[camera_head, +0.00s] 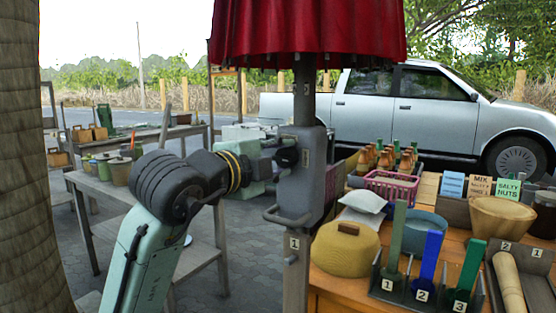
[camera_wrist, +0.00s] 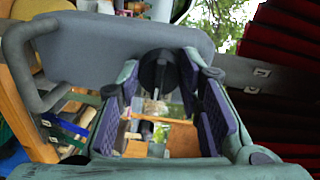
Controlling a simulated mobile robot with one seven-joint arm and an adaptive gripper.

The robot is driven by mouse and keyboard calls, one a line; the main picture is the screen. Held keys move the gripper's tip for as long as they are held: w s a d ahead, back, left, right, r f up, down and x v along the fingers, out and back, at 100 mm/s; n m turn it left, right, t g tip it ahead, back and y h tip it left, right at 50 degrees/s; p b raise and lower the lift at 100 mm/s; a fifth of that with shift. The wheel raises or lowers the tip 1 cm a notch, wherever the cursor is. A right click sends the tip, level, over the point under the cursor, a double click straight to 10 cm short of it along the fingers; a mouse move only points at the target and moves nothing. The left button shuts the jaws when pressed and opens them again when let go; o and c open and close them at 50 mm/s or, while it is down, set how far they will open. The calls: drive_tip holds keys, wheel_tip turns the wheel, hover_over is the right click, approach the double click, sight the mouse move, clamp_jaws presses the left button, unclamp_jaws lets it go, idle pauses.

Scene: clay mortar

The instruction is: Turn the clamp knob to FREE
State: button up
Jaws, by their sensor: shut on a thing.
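The clamp is a grey box (camera_head: 300,185) around the pole under the red umbrella, with a bent grey handle low on its left side. Its dark round knob (camera_head: 287,157) sticks out on the left face. My gripper (camera_head: 277,157) reaches it from the left and is shut on it. In the wrist view the black knob (camera_wrist: 157,73) sits between the tips of my two purple-padded fingers (camera_wrist: 161,80), against the grey clamp body (camera_wrist: 85,45). The fingers cover the knob's sides. I cannot read its setting or any FREE mark.
The red umbrella canopy (camera_head: 308,35) hangs just above the clamp. A wooden stall table (camera_head: 335,288) at right holds a woven lidded basket (camera_head: 345,250), numbered colored paddles, bowls and a pink basket (camera_head: 390,188). A grey table (camera_head: 95,195) stands behind my arm at left.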

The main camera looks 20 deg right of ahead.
drive_tip(key=o, duration=1.2)
drive_tip(key=shift+a, duration=0.1)
drive_tip(key=v, duration=1.2)
